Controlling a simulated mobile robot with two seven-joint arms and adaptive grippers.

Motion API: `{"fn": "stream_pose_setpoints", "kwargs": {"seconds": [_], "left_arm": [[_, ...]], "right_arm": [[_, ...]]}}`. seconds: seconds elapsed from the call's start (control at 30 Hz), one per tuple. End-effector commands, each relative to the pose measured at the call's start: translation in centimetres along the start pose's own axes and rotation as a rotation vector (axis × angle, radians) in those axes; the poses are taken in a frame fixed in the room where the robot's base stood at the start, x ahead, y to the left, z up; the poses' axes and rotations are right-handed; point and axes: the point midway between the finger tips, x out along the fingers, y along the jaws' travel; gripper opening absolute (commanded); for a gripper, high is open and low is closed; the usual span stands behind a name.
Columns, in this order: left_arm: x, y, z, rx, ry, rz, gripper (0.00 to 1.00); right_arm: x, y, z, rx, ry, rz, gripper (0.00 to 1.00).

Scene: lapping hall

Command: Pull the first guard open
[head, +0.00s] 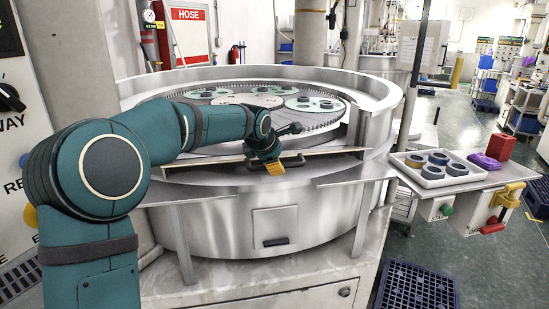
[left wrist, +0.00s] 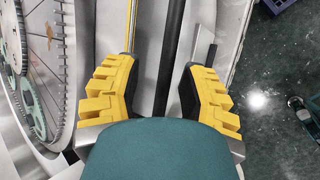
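The front guard (head: 335,151) is a low straight metal strip across the front opening of the round lapping machine. A black bar handle (head: 292,161) sits on its front side. My left gripper (head: 268,172), with yellow finger pads, is at this handle and hides part of it. In the left wrist view, the two fingers (left wrist: 160,70) stand wide apart, with a long dark bar (left wrist: 172,48), apparently the handle, running between them. A gap shows on both sides of the bar. My right gripper is in neither view.
The machine's steel rim (head: 370,88) curves around a toothed plate (head: 330,118) with several round carriers. At the right, a side shelf holds a white tray (head: 408,174) of dark rings, a purple item (head: 484,162) and a red block (head: 500,147). A blue grate (head: 415,290) lies on the floor.

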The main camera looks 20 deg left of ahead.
Motion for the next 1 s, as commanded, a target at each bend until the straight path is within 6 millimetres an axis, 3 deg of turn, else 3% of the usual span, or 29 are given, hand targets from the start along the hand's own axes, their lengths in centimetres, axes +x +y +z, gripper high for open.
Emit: {"fn": "stream_pose_setpoints", "kwargs": {"seconds": [0.43,0.8,1.0], "left_arm": [[-0.9,0.0,0.1,0.0,-0.001,0.0,0.45],[-8.0,0.1,0.0,-0.001,-0.001,0.0,0.45],[-10.7,0.1,-0.1,-0.001,0.001,-0.003,0.45]], "right_arm": [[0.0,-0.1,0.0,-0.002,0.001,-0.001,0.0],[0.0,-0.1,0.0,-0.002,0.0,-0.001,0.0],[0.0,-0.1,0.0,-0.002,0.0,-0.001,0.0]]}}
